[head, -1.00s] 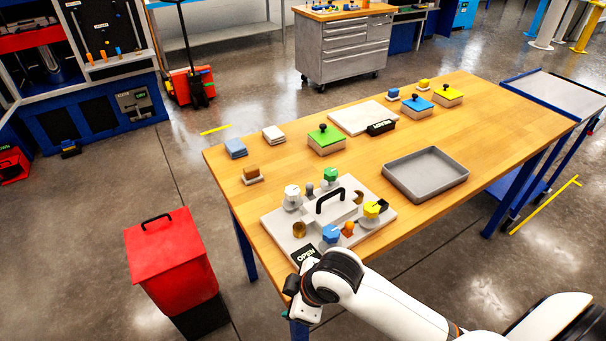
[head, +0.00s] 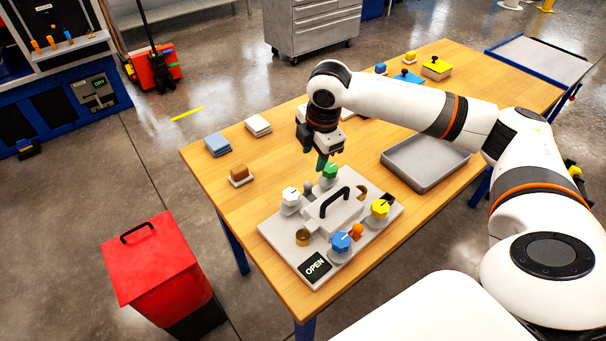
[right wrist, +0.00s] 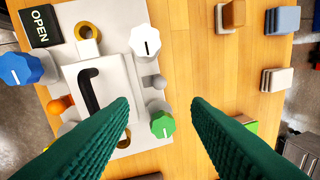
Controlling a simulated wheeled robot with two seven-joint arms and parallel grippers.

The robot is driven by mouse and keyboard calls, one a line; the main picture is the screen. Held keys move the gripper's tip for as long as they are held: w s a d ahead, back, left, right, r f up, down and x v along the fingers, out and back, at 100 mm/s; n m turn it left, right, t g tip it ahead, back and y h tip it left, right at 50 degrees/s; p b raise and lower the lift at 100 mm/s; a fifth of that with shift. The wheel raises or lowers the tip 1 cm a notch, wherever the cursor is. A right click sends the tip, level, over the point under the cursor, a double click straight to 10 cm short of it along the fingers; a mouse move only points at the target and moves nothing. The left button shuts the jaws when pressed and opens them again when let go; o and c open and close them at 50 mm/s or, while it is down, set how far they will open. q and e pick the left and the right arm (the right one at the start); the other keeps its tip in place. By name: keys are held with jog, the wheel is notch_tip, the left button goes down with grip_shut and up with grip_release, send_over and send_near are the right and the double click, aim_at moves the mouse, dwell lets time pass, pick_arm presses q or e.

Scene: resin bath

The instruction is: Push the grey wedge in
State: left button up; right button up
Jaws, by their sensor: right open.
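A small grey wedge (head: 309,187) sits on the pale fixture board (head: 282,262) between the white knob (head: 290,195) and the green knob (head: 330,171). In the right wrist view the grey wedge (right wrist: 154,82) shows beside the grey block with the black handle (right wrist: 88,88). My right gripper (head: 322,163) has green fingers pointing down near the green knob. In the right wrist view its fingers (right wrist: 160,103) are apart and nothing is between the tips. How far the wedge is pushed in I cannot tell. My left gripper is not in view.
The board also bears a blue knob (head: 341,242), a yellow knob (head: 380,208), an orange piece (head: 356,231), brass rings (head: 302,237) and an OPEN sign (head: 315,267). A grey tray (head: 420,183) stands to the right. Small blocks (head: 240,175) lie to the left.

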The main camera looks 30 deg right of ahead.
aim_at(309, 183)
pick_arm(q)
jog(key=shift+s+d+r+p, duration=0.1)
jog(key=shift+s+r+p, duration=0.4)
pick_arm(e)
jog(key=f, duration=0.4)
jog(key=w+f, duration=0.1)
jog(key=f, duration=0.2)
jog(key=w+f, duration=0.1)
jog(key=f, duration=0.3)
jog(key=shift+f, duration=0.3)
grip_shut()
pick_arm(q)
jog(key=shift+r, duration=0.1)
